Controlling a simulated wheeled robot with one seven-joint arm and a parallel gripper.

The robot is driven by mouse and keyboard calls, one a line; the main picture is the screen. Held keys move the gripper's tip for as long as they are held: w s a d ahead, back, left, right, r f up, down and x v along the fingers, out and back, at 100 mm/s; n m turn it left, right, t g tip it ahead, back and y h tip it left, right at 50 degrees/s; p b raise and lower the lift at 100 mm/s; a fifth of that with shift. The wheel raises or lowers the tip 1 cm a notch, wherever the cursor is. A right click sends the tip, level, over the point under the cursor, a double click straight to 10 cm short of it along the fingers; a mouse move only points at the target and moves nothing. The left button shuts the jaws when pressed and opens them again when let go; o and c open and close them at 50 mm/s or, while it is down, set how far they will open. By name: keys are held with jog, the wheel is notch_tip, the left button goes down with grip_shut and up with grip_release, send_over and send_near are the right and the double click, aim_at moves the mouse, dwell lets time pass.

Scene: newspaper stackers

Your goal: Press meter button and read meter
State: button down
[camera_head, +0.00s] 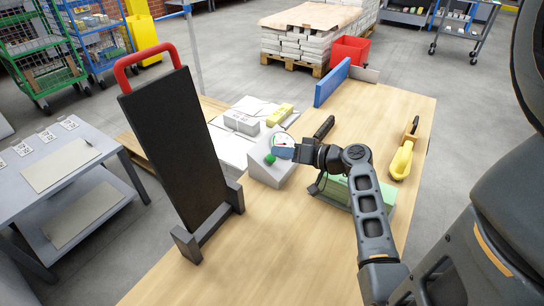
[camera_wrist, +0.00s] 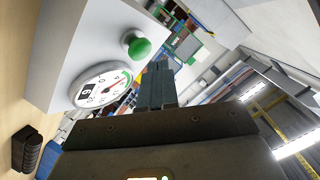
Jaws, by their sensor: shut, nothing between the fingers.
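The meter is a pale grey, slant-faced box (camera_head: 268,171) on the wooden table, left of my arm. Its green button (camera_head: 270,158) shows in the head view beside my fingertips. In the wrist view the meter's white face (camera_wrist: 80,40) fills the upper left, with the round green button (camera_wrist: 137,45) standing proud. Its dial (camera_wrist: 100,90) has a red needle and a dark window with one digit, tilted and partly unclear. My gripper (camera_wrist: 159,66) is shut and empty, its tips close to the button. Contact with it cannot be told. My gripper also shows in the head view (camera_head: 276,152).
A black panel with a red handle (camera_head: 170,140) stands at the table's left. A green box (camera_head: 345,192) sits under my forearm. A yellow tool (camera_head: 401,160) lies right. A blue upright block (camera_head: 332,83) stands at the far end. The table's front is clear.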

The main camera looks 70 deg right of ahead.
jog(key=shift+s+a+r+p, duration=0.1)
jog(key=shift+s+r+p, duration=0.3)
jog(key=shift+r+p, duration=0.25)
jog(key=shift+s+a+r+p, duration=0.1)
jog(key=shift+s+r+p, duration=0.3)
jog(key=shift+r, duration=0.4)
jog(key=shift+s+a+r+p, duration=0.1)
jog(key=shift+s+r+p, duration=0.3)
jog(key=shift+r+p, duration=0.25)
jog(key=shift+r, duration=0.1)
